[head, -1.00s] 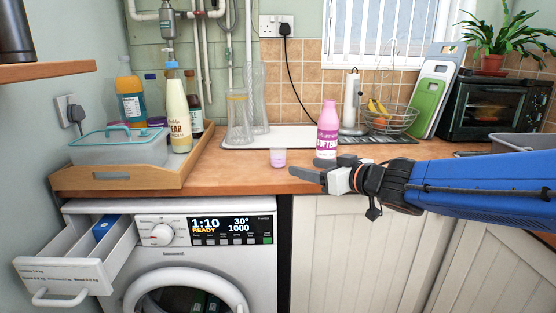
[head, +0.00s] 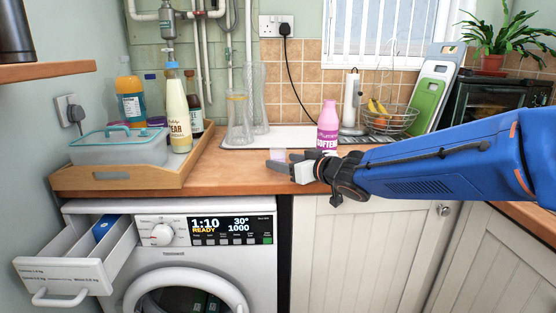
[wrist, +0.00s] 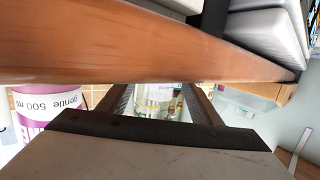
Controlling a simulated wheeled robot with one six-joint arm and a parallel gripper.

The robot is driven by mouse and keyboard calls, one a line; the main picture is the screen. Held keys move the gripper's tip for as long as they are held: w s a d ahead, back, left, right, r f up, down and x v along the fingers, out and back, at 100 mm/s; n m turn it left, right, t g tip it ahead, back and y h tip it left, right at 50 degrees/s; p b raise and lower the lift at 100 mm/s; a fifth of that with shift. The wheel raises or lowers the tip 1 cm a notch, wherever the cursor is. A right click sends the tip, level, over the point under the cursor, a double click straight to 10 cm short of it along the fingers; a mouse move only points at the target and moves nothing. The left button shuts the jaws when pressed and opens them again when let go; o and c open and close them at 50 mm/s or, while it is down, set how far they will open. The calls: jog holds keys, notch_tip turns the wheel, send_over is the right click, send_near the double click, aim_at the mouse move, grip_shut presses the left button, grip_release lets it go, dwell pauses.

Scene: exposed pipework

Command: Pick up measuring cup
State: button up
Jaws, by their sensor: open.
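The measuring cup (head: 279,154) is a small clear cup with a pinkish tint, upright near the front edge of the wooden counter. My gripper (head: 273,164) is level with the counter top, its fingers pointing left, and hides the cup's lower part in the head view. In the wrist view, my gripper's two dark fingers (wrist: 160,103) stand apart with clear glass-like shapes showing between them. I cannot tell there whether the cup is between the fingers. No grip on the cup shows.
A pink softener bottle (head: 328,127) stands just behind my gripper; it is close at left in the wrist view (wrist: 55,108). Glass vases (head: 240,118) stand behind the cup. A wooden tray (head: 120,177) with a lidded box is at left. The washing machine's drawer (head: 70,275) is open.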

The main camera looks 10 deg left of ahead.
aim_at(283, 159)
jog(key=x, duration=0.3)
jog(key=shift+w+a, duration=0.25)
jog(key=c, duration=1.1)
jog(key=shift+r, duration=0.1)
notch_tip(283, 159, up, 10)
dwell(0.5)
